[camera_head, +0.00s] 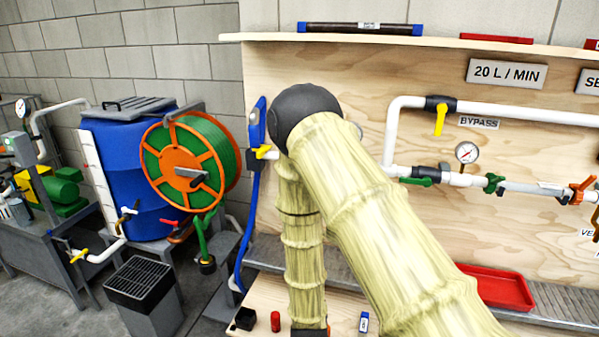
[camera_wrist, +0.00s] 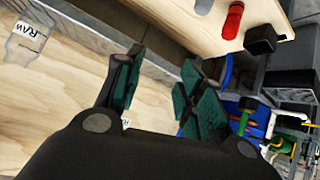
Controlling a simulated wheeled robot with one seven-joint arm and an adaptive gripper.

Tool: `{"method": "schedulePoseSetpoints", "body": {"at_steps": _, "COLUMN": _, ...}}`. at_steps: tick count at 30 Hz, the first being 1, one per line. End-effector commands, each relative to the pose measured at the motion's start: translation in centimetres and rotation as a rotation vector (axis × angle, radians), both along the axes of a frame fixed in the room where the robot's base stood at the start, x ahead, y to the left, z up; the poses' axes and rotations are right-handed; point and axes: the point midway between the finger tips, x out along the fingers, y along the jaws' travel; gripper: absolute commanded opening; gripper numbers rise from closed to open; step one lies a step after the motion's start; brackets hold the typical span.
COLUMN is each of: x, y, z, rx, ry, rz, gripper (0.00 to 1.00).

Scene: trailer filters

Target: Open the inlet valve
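No label naming the inlet valve can be read. On the board's lower white pipe, a valve with a green lever (camera_head: 415,181) sits just right of my arm, its lever lying along the pipe. Further right are a green-handled valve (camera_head: 495,185) and an orange-handled valve (camera_head: 582,190). A yellow-handled valve (camera_head: 440,118) hangs on the bypass pipe. Another yellow handle (camera_head: 264,152) shows left of my arm. My gripper (camera_wrist: 160,88) is open and empty in the wrist view, its teal-padded fingers apart. In the head view it is out of sight, and my arm hides part of the board.
A red cylinder (camera_wrist: 232,20) and a black box (camera_wrist: 262,38) are on the wooden bench near my gripper. A jar labelled RAW (camera_wrist: 24,44) is at upper left. A red tray (camera_head: 498,290) lies right of my arm. A hose reel (camera_head: 190,160) and blue barrel (camera_head: 125,195) stand left.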

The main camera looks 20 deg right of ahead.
Motion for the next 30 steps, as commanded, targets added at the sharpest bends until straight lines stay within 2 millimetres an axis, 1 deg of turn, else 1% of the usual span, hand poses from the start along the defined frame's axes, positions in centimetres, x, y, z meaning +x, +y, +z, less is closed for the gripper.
{"method": "schedulePoseSetpoints", "body": {"at_steps": 1, "x": 3.7, "y": 0.4, "z": 4.4, "rx": -0.024, "ry": -0.103, "rz": -0.021, "gripper": 0.38}}
{"method": "schedulePoseSetpoints", "body": {"at_steps": 2, "x": 5.5, "y": 0.5, "z": 6.5, "rx": -0.038, "ry": -0.157, "rz": -0.039, "gripper": 0.38}}
{"method": "schedulePoseSetpoints", "body": {"at_steps": 3, "x": 7.7, "y": 0.7, "z": 9.5, "rx": -0.057, "ry": -0.229, "rz": -0.062, "gripper": 0.38}}
{"method": "schedulePoseSetpoints", "body": {"at_steps": 5, "x": 10.5, "y": 0.9, "z": 13.9, "rx": -0.084, "ry": -0.328, "rz": -0.096, "gripper": 0.38}}
{"method": "schedulePoseSetpoints", "body": {"at_steps": 6, "x": 12.1, "y": 1.2, "z": 16.7, "rx": -0.098, "ry": -0.390, "rz": -0.120, "gripper": 0.38}}
{"method": "schedulePoseSetpoints", "body": {"at_steps": 9, "x": 14.8, "y": 1.7, "z": 22.6, "rx": -0.127, "ry": -0.516, "rz": -0.173, "gripper": 0.38}}
{"method": "schedulePoseSetpoints", "body": {"at_steps": 12, "x": 16.4, "y": 2.2, "z": 27.0, "rx": -0.145, "ry": -0.604, "rz": -0.213, "gripper": 0.38}}
{"method": "schedulePoseSetpoints", "body": {"at_steps": 15, "x": 17.1, "y": 2.4, "z": 29.4, "rx": -0.155, "ry": -0.654, "rz": -0.240, "gripper": 0.38}}
{"method": "schedulePoseSetpoints", "body": {"at_steps": 18, "x": 17.6, "y": 2.3, "z": 30.4, "rx": -0.159, "ry": -0.673, "rz": -0.251, "gripper": 0.38}}
{"method": "schedulePoseSetpoints", "body": {"at_steps": 23, "x": 18.8, "y": 1.5, "z": 30.6, "rx": -0.160, "ry": -0.675, "rz": -0.255, "gripper": 0.38}}
{"method": "schedulePoseSetpoints", "body": {"at_steps": 30, "x": 21.9, "y": -0.7, "z": 30.7, "rx": -0.159, "ry": -0.675, "rz": -0.254, "gripper": 0.38}}
